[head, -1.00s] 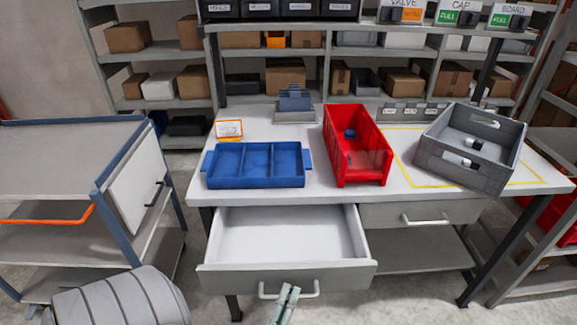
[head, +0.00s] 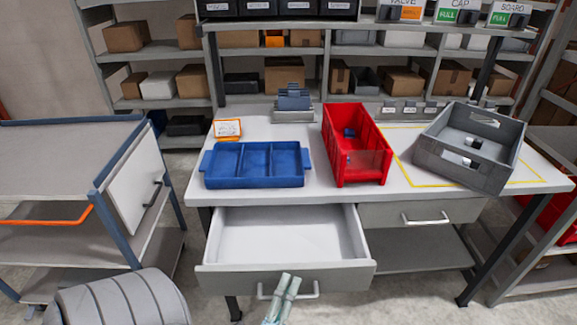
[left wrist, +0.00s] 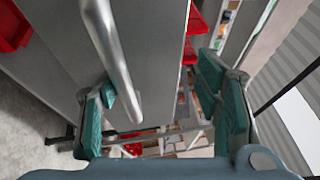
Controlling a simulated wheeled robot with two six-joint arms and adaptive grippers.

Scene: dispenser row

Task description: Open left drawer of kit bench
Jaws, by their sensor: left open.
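The left drawer (head: 285,235) of the kit bench (head: 315,135) stands pulled out, and its inside is empty. Its bar handle (head: 308,290) is on the front panel. My left gripper (head: 288,284) is at this handle, with its fingertips overlapping the drawer's front in the head view. In the left wrist view the open green-padded fingers (left wrist: 160,100) stand wide apart. The handle bar (left wrist: 108,45) runs down between them, close to the left finger and not gripped. The right drawer (head: 420,212) of the bench is shut. My right gripper is not in view.
On the bench top are a blue divided tray (head: 255,178), a red bin (head: 357,172) and a grey crate (head: 445,163). A cart (head: 75,165) stands to the left. Floor shows between cart and bench.

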